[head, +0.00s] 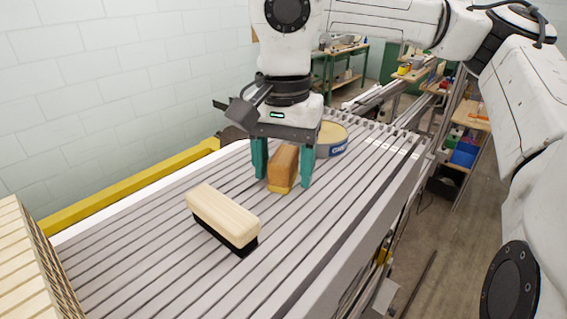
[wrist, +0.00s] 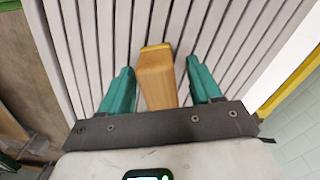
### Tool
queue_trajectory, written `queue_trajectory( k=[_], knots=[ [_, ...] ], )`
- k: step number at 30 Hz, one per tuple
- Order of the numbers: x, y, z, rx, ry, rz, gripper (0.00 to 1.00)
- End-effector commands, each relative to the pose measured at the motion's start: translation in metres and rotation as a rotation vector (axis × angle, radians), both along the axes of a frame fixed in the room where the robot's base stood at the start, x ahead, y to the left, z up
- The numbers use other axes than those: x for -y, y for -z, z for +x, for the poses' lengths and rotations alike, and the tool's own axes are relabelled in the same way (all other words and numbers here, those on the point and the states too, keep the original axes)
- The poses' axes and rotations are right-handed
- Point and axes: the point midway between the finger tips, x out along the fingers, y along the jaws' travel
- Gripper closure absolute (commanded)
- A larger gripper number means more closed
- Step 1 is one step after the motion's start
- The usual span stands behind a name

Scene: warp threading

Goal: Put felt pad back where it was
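A brown wooden block with a yellowish base (head: 284,168), perhaps the felt pad, stands on the grey slatted bed. It also shows in the wrist view (wrist: 157,78). My gripper (head: 283,183) is lowered around it, with one green finger on each side. In the wrist view my gripper (wrist: 160,66) is open, with a gap between the block and each finger. A pale wooden block with a black underside (head: 222,217) lies on the bed nearer the camera, left of my gripper. I cannot tell whether that underside is felt or bristle.
A round tin with a blue label (head: 332,139) stands just behind and right of my gripper. The slatted bed (head: 330,235) is clear at the front right. A yellow rail (head: 125,187) runs along the wall side. A slatted wooden piece (head: 22,262) is at the left.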

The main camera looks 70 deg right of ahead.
Motion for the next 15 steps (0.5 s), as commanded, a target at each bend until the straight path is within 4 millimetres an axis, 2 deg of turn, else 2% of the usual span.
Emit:
queue_trajectory(
  k=[11, 15],
  knots=[
    [0.0, -0.006, 0.0, 0.001, 0.001, -0.001, 0.36],
    [0.0, -0.028, 0.001, 0.003, 0.001, -0.003, 0.36]
  ],
)
